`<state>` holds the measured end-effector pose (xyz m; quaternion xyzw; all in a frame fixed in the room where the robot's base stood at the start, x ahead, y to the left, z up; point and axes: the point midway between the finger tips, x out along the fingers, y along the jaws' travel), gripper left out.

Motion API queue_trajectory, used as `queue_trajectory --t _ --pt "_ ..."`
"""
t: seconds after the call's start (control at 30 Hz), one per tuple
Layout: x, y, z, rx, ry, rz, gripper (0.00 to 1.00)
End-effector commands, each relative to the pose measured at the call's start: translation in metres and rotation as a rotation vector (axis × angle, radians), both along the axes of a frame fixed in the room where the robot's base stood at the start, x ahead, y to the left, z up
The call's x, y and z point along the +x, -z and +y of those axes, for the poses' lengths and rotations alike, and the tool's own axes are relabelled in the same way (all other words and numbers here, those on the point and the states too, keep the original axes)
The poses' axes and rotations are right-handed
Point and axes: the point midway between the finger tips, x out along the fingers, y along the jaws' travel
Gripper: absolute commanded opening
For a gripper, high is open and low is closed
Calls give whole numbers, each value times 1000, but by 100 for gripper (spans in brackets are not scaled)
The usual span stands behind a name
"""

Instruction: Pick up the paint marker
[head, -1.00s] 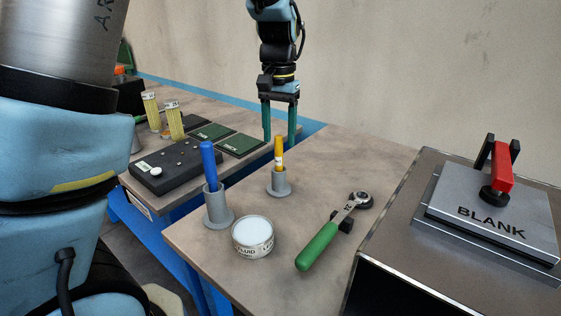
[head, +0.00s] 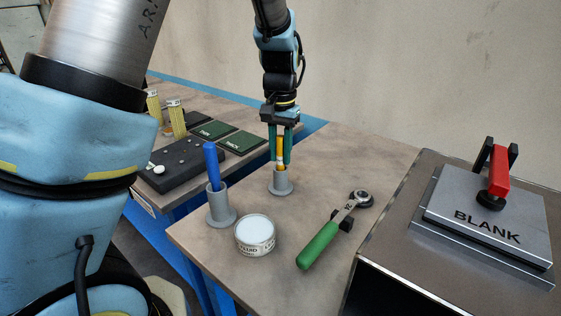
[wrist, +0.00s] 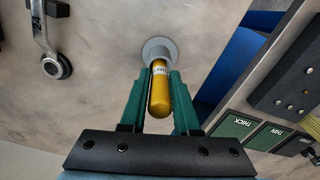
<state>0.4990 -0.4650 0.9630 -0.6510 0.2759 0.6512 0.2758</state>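The paint marker (head: 280,150) is yellow with a white band. It stands upright in a small grey holder (head: 280,185) on the near table. In the wrist view the marker (wrist: 159,94) points towards the camera, and its lower end is inside the holder (wrist: 158,48). My gripper (head: 280,158) has come down over it, with one green finger on each side. My gripper also shows in the wrist view (wrist: 159,80).
A blue marker (head: 211,166) stands in a taller grey holder (head: 221,211) to the left. A round tin (head: 256,236) and a green-handled ratchet (head: 320,246) lie in front. The BLANK plate fixture (head: 490,225) is at the right.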

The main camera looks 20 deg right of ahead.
Motion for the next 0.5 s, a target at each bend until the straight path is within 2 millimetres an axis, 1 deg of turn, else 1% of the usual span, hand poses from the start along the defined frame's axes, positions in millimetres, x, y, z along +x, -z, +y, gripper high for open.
queue_trajectory --t 0.03,0.23,0.5 --pt "0 0 0 0 0 0 23" --pt "0 0 0 0 0 0 1" --pt "0 0 0 0 0 0 0"
